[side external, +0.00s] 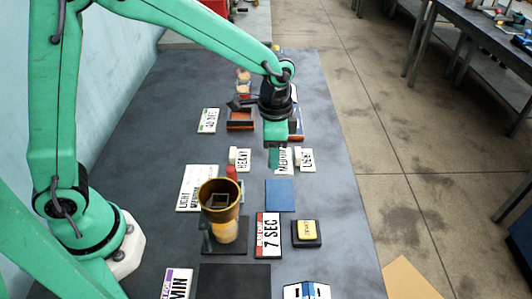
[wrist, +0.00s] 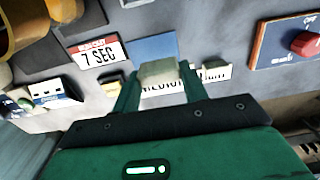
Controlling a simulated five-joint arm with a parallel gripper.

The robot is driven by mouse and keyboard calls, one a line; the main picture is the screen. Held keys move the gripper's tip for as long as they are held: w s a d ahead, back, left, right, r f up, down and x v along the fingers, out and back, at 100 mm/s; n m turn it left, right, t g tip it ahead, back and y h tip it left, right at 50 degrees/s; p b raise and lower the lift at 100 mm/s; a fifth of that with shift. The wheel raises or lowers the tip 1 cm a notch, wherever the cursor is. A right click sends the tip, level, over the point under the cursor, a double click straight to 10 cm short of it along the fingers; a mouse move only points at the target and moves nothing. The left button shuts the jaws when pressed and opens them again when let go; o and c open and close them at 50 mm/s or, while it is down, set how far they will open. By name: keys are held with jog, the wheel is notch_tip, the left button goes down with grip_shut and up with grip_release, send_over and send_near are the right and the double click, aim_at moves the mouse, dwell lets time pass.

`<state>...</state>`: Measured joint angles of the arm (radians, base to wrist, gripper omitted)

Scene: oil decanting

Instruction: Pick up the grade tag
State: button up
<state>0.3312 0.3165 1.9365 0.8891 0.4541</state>
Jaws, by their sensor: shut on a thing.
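Three white grade tags stand in a row in the side view: HEAVY (side external: 241,158) at left, MEDIUM (side external: 283,168) in the middle and LIGHT (side external: 306,159) at right. My gripper (side external: 281,154) is low over the middle tag, pointing down. In the wrist view my gripper's (wrist: 158,78) two green fingers are shut on the pale block of the MEDIUM tag (wrist: 158,71), and its lettering shows between them. The LIGHT tag (wrist: 216,72) is just right of the fingers there. I cannot tell whether the held tag touches the table.
A blue square (side external: 280,195) lies in front of the tags. A brass cup (side external: 219,199), a 7 SEC card (side external: 268,236) and a yellow button (side external: 307,232) are nearer. A white grade board (side external: 194,190) lies left. A red-knob panel (wrist: 287,45) is at wrist-view right.

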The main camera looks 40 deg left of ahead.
jog(key=shift+s+d+r, duration=0.3)
jog(key=shift+d+r, duration=0.05)
jog(key=shift+d, duration=0.05)
jog(key=shift+d, duration=0.1)
dwell(0.3)
jog(key=shift+s+d, duration=0.15)
jog(key=shift+s, duration=0.05)
jog(key=s+d+m, duration=0.7)
jog(key=s+m, duration=0.1)
jog(key=m, duration=0.1)
jog(key=shift+r, duration=0.3)
send_over(276, 191)
notch_tip(276, 191, down, 7)
jog(key=shift+s+f, duration=0.1)
jog(key=shift+f, duration=1.9)
